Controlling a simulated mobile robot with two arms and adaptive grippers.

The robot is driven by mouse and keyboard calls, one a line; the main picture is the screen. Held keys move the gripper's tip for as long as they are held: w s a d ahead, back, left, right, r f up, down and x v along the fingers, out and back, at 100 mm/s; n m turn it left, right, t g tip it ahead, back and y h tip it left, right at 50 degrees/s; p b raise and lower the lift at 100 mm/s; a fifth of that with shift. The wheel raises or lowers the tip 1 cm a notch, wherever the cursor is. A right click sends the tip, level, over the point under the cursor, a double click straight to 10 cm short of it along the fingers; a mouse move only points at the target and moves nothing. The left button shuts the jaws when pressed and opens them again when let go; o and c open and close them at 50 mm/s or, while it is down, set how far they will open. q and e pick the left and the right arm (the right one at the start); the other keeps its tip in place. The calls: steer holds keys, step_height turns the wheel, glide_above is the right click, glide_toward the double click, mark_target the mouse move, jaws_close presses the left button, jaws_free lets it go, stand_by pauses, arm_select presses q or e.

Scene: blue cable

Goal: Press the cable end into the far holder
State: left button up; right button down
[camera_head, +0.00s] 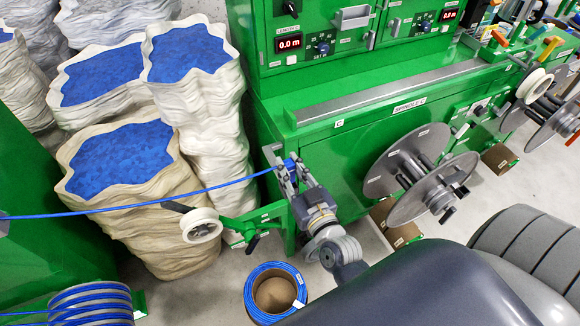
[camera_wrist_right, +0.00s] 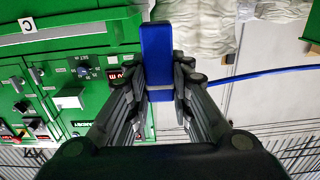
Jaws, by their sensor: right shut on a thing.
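My right gripper (camera_head: 288,178) is at the left corner of the large green machine, its fingers pointing up and away. It is shut on a blue piece (camera_wrist_right: 156,55) at the end of the blue cable (camera_head: 150,203). In the right wrist view the blue piece stands between the two fingers, and the cable (camera_wrist_right: 265,73) runs off to the right. In the head view the cable runs left, nearly straight, to the left edge. A small grey bracket (camera_head: 268,153) shows beside the fingertips; whether it is the far holder, and whether the piece touches it, I cannot tell.
The green machine (camera_head: 330,155) carries grey reels (camera_head: 407,160). A white roller (camera_head: 201,226) on a green arm stands below the cable. Pale sacks with blue tops (camera_head: 122,160) stand behind it. A blue cable coil (camera_head: 250,300) lies on the floor. A cable spool (camera_head: 90,308) is at lower left.

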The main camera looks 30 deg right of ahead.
stand_by(0.4)
steer(key=shift+p, duration=0.3)
steer(key=shift+f+b, duration=1.45)
steer(key=shift+f, duration=0.65)
stand_by(1.2)
steer(key=c, duration=1.3)
jaws_free()
steer(key=shift+c, duration=0.2)
steer(key=s+p, duration=0.1)
steer(key=s, duration=0.7)
steer(key=shift+a+p, duration=0.25)
steer(key=shift+p, duration=0.15)
